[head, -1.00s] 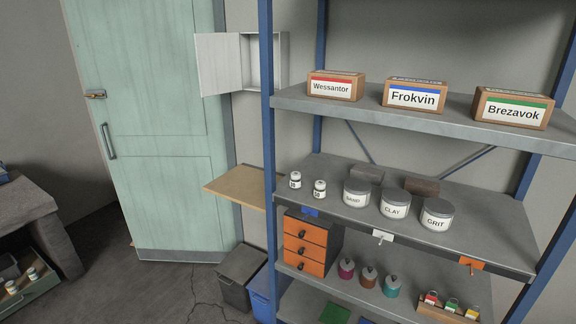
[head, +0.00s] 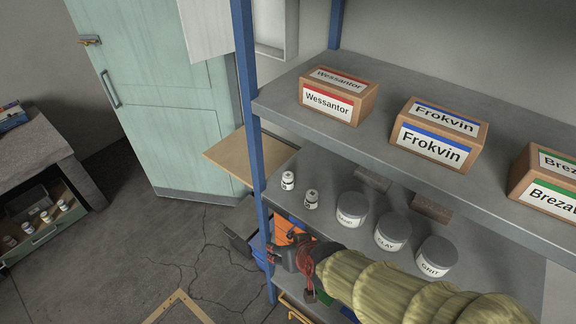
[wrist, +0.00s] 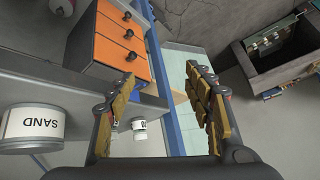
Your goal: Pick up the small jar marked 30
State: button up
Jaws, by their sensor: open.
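Two small white jars stand at the left end of the middle shelf in the head view: a left jar (head: 288,180) and a right jar (head: 311,200). Their labels are too small to read, so I cannot tell which is marked 30. In the wrist view, a small white jar (wrist: 139,130) shows beside the left finger; its number is not clear. My gripper (head: 283,256) is in front of the shelf edge, nearer than the small jars and apart from them. In the wrist view my gripper (wrist: 163,80) is open, with nothing held.
Grey-lidded sand (head: 351,211), clay (head: 393,230) and grit (head: 437,258) jars stand to the right on the middle shelf (head: 325,235). The upper shelf (head: 290,92) with boxes overhangs it. A blue post (head: 248,110) stands left of the small jars. Orange drawers (wrist: 110,48) are below.

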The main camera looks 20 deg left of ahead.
jog(key=w+a+r+t+p, duration=0.1)
jog(key=w+a+r+t, duration=0.15)
jog(key=w, duration=0.25)
jog(key=m+t, duration=0.1)
jog(key=t, duration=0.3)
send_near(288, 181)
jog(key=x, duration=0.4)
jog(key=shift+w+a+f, duration=0.2)
jog(key=shift+a, duration=0.25)
jog(key=shift+d+x, duration=0.2)
jog(key=shift+x, duration=1.15)
jog(key=shift+d+x, duration=0.15)
jog(key=shift+x, duration=1.25)
jog(key=shift+w, duration=0.15)
jog(key=shift+c, duration=0.8)
jog(key=shift+r, duration=0.1)
jog(key=c, duration=1.1)
jog(key=shift+t, duration=0.25)
